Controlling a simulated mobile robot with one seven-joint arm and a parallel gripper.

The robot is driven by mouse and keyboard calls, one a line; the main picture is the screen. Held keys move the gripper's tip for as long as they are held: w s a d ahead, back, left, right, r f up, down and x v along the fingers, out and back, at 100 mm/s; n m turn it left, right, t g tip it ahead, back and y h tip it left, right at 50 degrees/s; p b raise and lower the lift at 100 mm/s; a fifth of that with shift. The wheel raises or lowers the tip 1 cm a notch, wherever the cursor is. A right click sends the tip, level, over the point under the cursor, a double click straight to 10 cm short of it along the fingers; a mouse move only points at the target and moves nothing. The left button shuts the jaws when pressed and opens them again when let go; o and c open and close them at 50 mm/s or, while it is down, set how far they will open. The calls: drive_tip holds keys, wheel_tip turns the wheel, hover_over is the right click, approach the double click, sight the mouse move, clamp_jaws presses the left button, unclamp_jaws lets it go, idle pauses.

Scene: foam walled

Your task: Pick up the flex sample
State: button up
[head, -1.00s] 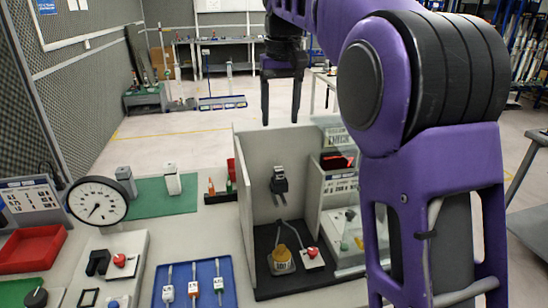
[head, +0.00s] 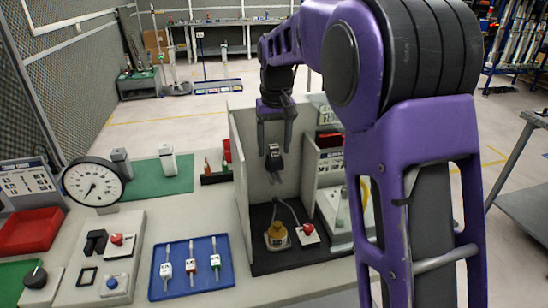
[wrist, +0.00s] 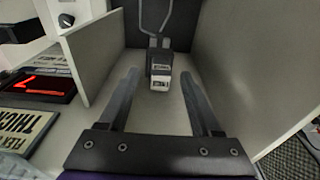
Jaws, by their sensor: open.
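No label that I can read marks one thing as the flex sample. A dark block with a pale label and two grey prongs (head: 274,162) is at the inner wall of the grey booth (head: 240,165); it also shows in the wrist view (wrist: 160,78). My gripper (head: 275,146) is open and empty, pointing down into the booth. In the wrist view its fingers (wrist: 160,74) appear on either side of the block, apart from it. Three small samples with metal prongs and coloured labels (head: 190,265) lie in the blue tray (head: 228,281) at the lower left.
The booth walls rise close around my gripper. A dial gauge (head: 93,182), a red tray (head: 30,230) and a green mat (head: 160,184) are to the left.

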sight(274, 146)
drive_tip(key=shift+f, duration=0.35)
clamp_jaws()
wheel_tip(274, 146, up, 10)
drive_tip(key=shift+r+p, duration=0.1)
drive_tip(key=shift+p, duration=0.4)
